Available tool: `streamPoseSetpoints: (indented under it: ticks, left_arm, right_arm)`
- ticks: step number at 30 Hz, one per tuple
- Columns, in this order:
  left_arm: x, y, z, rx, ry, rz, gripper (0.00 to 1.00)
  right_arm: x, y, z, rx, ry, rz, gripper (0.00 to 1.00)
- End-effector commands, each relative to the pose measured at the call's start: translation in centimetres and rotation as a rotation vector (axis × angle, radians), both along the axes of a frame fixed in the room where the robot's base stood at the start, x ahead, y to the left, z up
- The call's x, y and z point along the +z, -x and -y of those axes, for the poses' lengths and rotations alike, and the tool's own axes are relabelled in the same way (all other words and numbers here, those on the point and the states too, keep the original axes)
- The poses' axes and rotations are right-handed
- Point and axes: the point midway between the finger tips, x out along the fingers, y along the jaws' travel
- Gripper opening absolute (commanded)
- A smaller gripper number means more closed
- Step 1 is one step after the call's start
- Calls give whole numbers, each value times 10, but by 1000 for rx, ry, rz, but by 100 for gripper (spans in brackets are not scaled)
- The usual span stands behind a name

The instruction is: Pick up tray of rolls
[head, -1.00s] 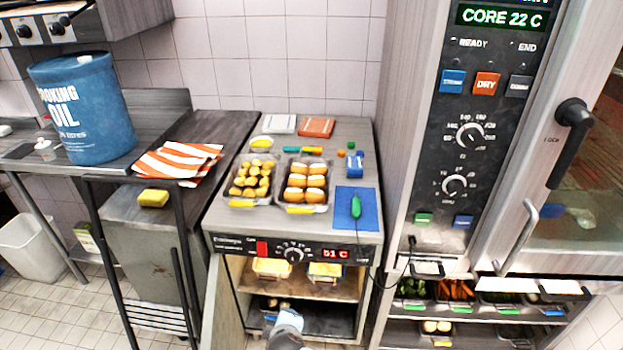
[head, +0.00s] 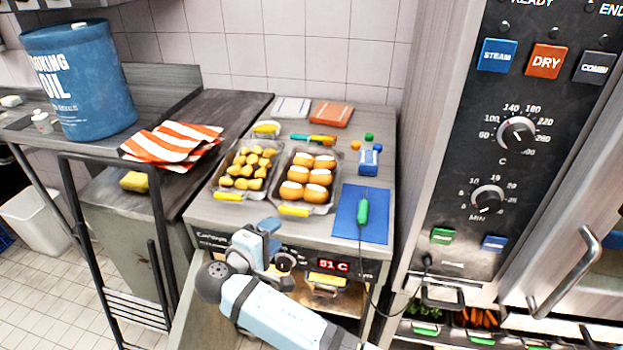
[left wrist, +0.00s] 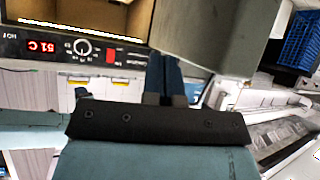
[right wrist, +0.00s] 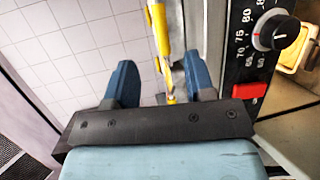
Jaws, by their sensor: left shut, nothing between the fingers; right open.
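The tray of rolls (head: 325,209) is a dark tray holding several golden, white-topped rolls, with a yellow front handle (head: 294,211). It sits on the counter beside a similar potato tray (head: 262,146). My right gripper (head: 268,236) is open, in front of the counter edge, left of and nearer than the roll tray's handle, not holding it. In the right wrist view a yellow bar (right wrist: 159,35) shows beyond and between the open fingers (right wrist: 163,88); I cannot tell which handle it is. My left gripper (left wrist: 166,75) is shut and empty, facing the counter front; the head view does not show it.
A blue mat (head: 375,228) with a green-handled probe (head: 363,211) lies right of the rolls; its cable hangs over the front. Striped cloths (head: 172,146) and an oil drum (head: 78,85) stand left. The oven (head: 455,130) rises close on the right.

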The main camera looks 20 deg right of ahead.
Motion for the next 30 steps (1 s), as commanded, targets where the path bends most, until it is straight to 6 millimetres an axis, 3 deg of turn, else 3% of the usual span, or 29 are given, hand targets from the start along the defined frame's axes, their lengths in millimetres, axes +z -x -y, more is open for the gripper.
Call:
streamPoseSetpoints:
  ticks: [7, 17, 25, 30]
  left_arm:
    - [4, 1, -1, -1, -2, 3, 0]
    - [7, 0, -1, 0, -3, 6, 0]
    - [12, 0, -1, -2, -5, 17, 0]
    - [11, 0, -1, -2, -6, 16, 0]
  right_arm:
    - [-8, -29, 39, -2, 2, -1, 50]
    - [-12, -42, 58, -1, 1, -1, 50]
    - [-18, -60, 92, 0, 2, -2, 50]
    - [-21, -65, 96, 1, -1, -2, 50]
